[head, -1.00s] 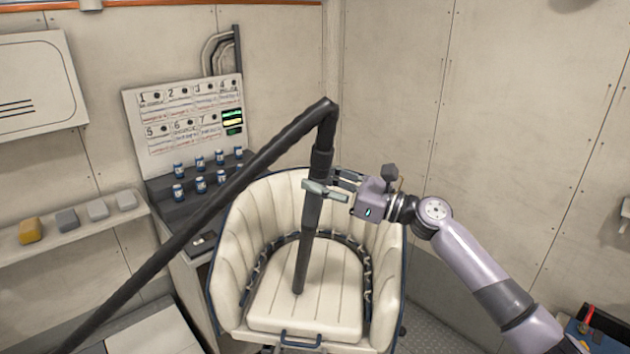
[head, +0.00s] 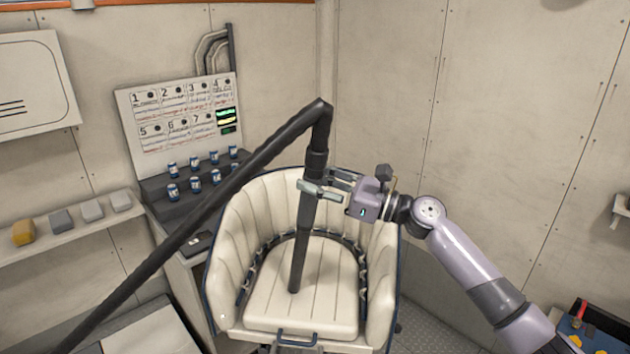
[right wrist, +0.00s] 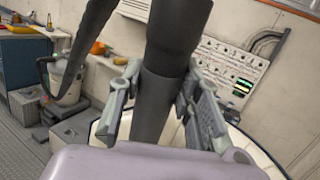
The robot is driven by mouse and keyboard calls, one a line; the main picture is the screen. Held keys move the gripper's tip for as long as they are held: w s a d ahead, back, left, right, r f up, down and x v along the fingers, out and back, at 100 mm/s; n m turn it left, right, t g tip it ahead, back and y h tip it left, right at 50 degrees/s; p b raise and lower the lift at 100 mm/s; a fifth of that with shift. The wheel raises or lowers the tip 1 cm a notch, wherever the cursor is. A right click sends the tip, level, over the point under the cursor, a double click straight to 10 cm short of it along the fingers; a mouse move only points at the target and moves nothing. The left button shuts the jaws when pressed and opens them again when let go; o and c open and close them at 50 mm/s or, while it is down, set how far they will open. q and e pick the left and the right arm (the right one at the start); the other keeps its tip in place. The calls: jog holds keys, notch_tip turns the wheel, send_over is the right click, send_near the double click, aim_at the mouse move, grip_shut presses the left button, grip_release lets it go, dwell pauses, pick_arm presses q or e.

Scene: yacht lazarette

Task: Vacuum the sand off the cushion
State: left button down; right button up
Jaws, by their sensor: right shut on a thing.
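The cream seat cushion (head: 325,290) lies in a padded chair (head: 240,215) with a dark trim. No sand can be made out on it at this size. My right gripper (head: 320,191) is shut on the black vacuum wand (head: 301,245), which it holds nearly upright. The wand's lower end meets the cushion left of its middle. The black hose (head: 215,205) runs from the wand's top down to the lower left. In the right wrist view the wand (right wrist: 152,108) stands between both fingers. My left gripper is not in view.
A numbered board (head: 180,118) and several small blue-and-white cans (head: 194,185) stand behind the chair. A shelf (head: 75,232) at left holds several blocks. A canister (right wrist: 68,80) shows in the right wrist view. A box (head: 592,330) stands at lower right.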

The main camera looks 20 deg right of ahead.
jog(key=shift+r, duration=0.1)
jog(key=shift+w+a+r, duration=0.1)
jog(key=shift+w+a, duration=0.05)
jog(key=shift+w, duration=2.65)
jog(key=shift+s, duration=0.15)
jog(key=shift+r+p+v, duration=0.15)
jog(key=shift+p+v, duration=0.1)
jog(key=shift+v, duration=0.6)
jog(key=shift+r+p+v, duration=0.1)
jog(key=shift+p+v, duration=0.15)
jog(key=shift+v, duration=0.6)
jog(key=shift+f, duration=0.1)
